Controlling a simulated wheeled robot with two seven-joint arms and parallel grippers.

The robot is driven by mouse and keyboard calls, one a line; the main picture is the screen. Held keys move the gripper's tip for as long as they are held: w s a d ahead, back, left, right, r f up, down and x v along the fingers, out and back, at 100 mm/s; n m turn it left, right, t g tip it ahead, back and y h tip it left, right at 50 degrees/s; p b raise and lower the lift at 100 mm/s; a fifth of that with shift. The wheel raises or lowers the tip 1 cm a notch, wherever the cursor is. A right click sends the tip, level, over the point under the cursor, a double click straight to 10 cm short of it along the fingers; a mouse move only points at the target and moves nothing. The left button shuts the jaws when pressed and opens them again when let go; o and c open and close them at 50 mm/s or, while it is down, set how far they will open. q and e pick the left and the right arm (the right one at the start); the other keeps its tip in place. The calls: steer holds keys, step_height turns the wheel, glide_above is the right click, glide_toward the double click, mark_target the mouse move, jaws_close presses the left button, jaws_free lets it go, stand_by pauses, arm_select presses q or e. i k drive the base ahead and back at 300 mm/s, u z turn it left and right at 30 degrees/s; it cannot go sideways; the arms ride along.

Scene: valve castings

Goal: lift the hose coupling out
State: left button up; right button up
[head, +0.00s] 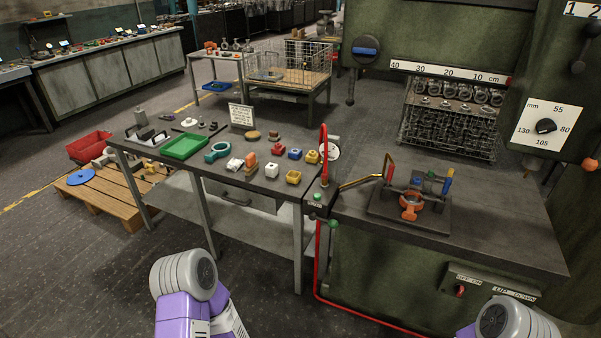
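An orange ring-shaped part (410,207), which looks like the hose coupling, sits at the front of a dark fixture (385,207) on the right bench. The fixture also carries a red upright frame, a blue piece (449,173) and a yellow piece. How the orange part is held is too small to tell. A yellow-handled lever (360,182) reaches toward the fixture from the left. Only purple and grey links of my two arms show at the bottom edge, well short of the benches. Neither gripper is in view.
A green machine stands behind the right bench (500,225), with a wire rack of metal parts (448,130). The left table holds a green tray (184,146), a teal ring (217,151) and small coloured parts. A red post (323,155) stands between. The bench's front right is clear.

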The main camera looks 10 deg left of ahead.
mark_target(324, 175)
steer(key=u, duration=0.5)
steer(key=i, duration=0.8)
steer(key=u, duration=0.2)
